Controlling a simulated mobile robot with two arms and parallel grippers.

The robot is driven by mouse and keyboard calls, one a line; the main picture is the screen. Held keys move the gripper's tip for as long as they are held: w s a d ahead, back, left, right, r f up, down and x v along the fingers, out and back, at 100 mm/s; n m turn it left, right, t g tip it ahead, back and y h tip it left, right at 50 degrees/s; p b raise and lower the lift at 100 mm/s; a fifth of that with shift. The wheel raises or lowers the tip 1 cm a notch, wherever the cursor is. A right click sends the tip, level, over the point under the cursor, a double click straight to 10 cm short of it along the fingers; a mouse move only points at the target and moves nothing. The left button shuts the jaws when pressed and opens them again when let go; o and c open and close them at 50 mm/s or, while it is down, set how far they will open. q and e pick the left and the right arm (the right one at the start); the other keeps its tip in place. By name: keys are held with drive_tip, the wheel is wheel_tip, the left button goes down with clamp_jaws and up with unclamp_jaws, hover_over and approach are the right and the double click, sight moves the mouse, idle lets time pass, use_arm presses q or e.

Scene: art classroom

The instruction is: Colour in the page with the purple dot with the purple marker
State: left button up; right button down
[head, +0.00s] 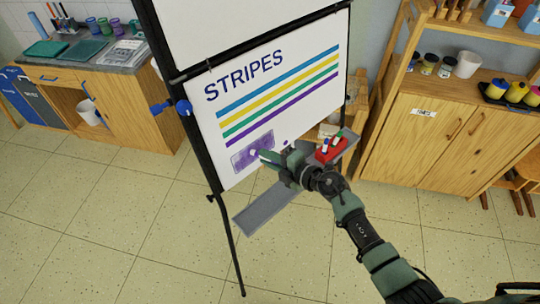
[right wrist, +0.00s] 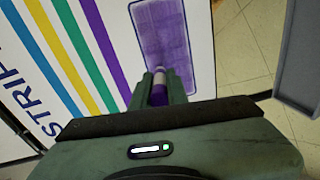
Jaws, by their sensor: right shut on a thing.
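A white page (head: 215,115) headed "STRIPES" hangs on the black easel, with blue, yellow, green and purple stripes. Below the stripes is a purple box (head: 240,160) with a shaded fill and a paler patch; the box also shows in the right wrist view (right wrist: 165,35). A small purple dot (head: 285,142) is on the page, right of the box. My right gripper (head: 270,158) is shut on a white and purple marker (right wrist: 158,88). The marker points at the box's lower part; whether its tip touches is hard to tell. My left gripper is out of view.
A grey easel tray (head: 262,208) runs below the page. A red holder (head: 325,157) with several markers sits at its right end. A wooden cabinet (head: 420,140) stands right and a counter with drawers (head: 130,95) left. The tiled floor in front is clear.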

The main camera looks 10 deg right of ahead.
drive_tip(key=shift+s+a, duration=0.3)
drive_tip(key=shift+a, duration=0.1)
drive_tip(key=shift+s+a, duration=0.55)
drive_tip(key=shift+a, duration=0.1)
drive_tip(key=shift+s+a, duration=0.5)
drive_tip(key=shift+a, duration=0.3)
drive_tip(key=shift+a, duration=0.1)
drive_tip(key=shift+s+a+r, duration=0.1)
drive_tip(key=shift+s+a, duration=0.5)
drive_tip(key=shift+a, duration=0.05)
drive_tip(key=shift+d, duration=0.1)
